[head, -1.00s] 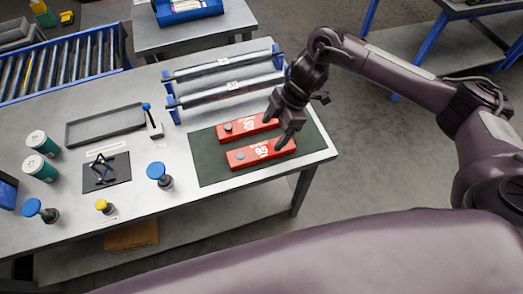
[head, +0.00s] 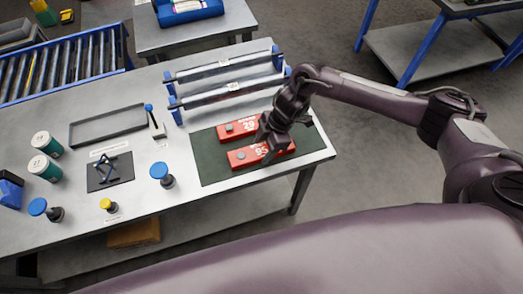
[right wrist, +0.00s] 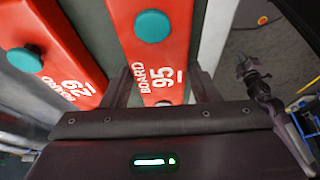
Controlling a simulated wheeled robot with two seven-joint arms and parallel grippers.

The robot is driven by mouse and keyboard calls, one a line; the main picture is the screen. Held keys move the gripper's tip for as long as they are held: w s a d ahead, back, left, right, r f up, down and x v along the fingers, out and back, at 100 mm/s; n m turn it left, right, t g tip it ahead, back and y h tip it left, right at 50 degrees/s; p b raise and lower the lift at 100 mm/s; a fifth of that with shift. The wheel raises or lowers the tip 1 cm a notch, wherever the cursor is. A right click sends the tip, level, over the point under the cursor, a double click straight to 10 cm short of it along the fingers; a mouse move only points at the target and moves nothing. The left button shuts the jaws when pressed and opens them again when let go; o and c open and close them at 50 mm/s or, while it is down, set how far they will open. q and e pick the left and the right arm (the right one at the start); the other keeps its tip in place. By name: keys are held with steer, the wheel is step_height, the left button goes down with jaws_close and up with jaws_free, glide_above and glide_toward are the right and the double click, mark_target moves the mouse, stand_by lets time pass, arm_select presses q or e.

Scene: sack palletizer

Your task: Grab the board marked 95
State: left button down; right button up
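The red board marked 95 (head: 247,156) lies on the dark green mat (head: 215,173) near the table's front edge. In the right wrist view this board (right wrist: 153,65) shows its white label and a round teal knob. My right gripper (head: 269,150) is over the board's right part. In the right wrist view my right gripper's fingers (right wrist: 161,88) are apart, one on each side of the board, with a small gap on the right. Whether they touch the board is unclear. My left gripper (right wrist: 250,70) appears small and dark at the right of that view; its finger state is unclear.
A second red board, marked 29 (head: 238,129), lies just behind, parallel and close by. Behind the mat stands a rack with two rollers (head: 225,95). A blue-topped stamp (head: 160,172) stands left of the mat. The table's right edge is close.

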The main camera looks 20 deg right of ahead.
steer(key=c, duration=0.7)
steer(key=shift+r, duration=0.1)
